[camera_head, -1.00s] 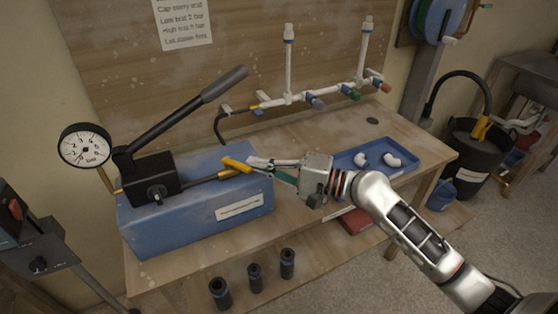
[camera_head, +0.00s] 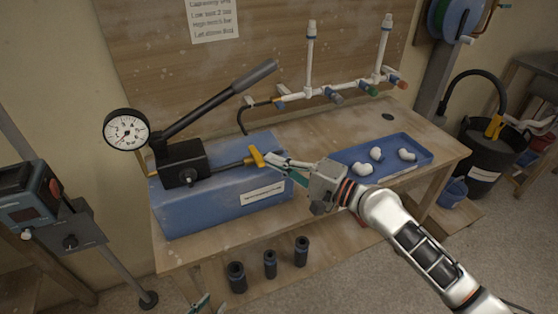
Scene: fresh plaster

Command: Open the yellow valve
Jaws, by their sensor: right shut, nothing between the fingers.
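The yellow valve handle (camera_head: 257,157) sits at the end of a brass pipe that comes out of the black pump block on the blue tank. It lies steeply slanted in the picture, across the line of the pipe. My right gripper (camera_head: 270,160) is shut and empty, with its fingertips at the right side of the yellow handle, touching or very close to it. A small part of my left gripper (camera_head: 201,304) shows at the bottom edge; the rest is cut off.
The blue tank (camera_head: 220,203) carries a pressure gauge (camera_head: 126,130) and a long black lever (camera_head: 220,100). A blue tray (camera_head: 421,157) with white elbows lies right of my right gripper. White piping (camera_head: 320,92) stands behind. Black sockets (camera_head: 270,264) stand on the lower shelf.

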